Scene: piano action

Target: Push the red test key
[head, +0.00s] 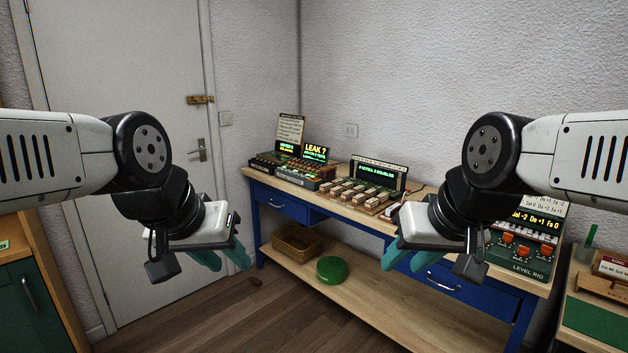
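No single red test key can be picked out at this distance. The level rig (520,268) at the right end of the bench carries several orange-red caps (523,251), partly behind my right arm. A long console with pale wooden keys (357,196) stands mid-bench, and small dark units with lit displays, one reading "LEAK ?" (316,152), stand at the left end. My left gripper (228,262) hangs in front of the bench's left part, teal fingers apart and empty. My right gripper (404,262) hangs in front of the bench's right part, also apart and empty.
The blue workbench (330,206) has a wooden top and a lower shelf (365,300) with a wicker basket (297,240) and a green round object (332,269). A green cabinet (35,305) stands left, another table (590,325) right. The floor between is mostly clear.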

